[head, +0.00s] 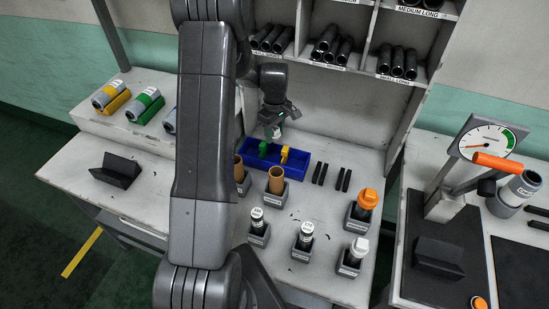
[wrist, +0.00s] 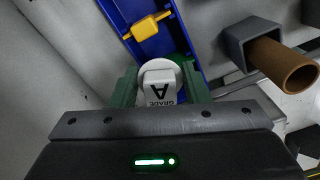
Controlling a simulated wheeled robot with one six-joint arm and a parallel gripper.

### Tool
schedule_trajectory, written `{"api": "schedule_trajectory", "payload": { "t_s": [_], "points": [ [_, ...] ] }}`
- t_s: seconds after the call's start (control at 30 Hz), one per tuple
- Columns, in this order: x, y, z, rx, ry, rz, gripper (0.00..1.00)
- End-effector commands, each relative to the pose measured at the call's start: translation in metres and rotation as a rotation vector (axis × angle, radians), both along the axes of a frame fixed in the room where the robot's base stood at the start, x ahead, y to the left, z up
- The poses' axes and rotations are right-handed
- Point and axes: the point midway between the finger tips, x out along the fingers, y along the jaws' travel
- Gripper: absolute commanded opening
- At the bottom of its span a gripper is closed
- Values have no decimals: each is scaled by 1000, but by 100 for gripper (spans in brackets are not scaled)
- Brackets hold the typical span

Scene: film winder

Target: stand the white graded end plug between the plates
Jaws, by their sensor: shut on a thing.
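My gripper (head: 274,118) is shut on the white graded end plug (wrist: 159,82), which has "GRADE A" printed on its face. In the wrist view, the green fingers of my gripper (wrist: 160,90) are on either side of the plug. The head view shows them above the back left part of a blue tray (head: 303,172). A green plug (head: 263,149) and a yellow plug (head: 285,155) are in that tray. The yellow plug also shows in the wrist view (wrist: 146,27). Pairs of thin black plates (head: 319,174) (head: 343,180) stand on the bench right of the tray.
Grey holders with brown tubes (head: 276,180) and white-topped pieces (head: 307,232) stand in front of the tray. An orange-capped piece (head: 366,200) stands at right. Shelves of black tubes (head: 327,46) rise behind. A gauge press (head: 487,140) is on the right bench.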

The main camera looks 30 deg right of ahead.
Motion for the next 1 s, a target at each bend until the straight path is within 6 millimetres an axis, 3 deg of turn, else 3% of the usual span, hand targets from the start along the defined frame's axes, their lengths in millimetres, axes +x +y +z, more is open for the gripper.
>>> {"api": "schedule_trajectory", "payload": {
  "t_s": [0.2,0.37,0.6,1.0],
  "points": [
    [-1,0,-41,1,2,0,21],
    [0,0,-55,1,1,0,21],
    [0,1,-94,2,2,0,21],
    [0,1,-99,1,1,0,21]
  ]
}}
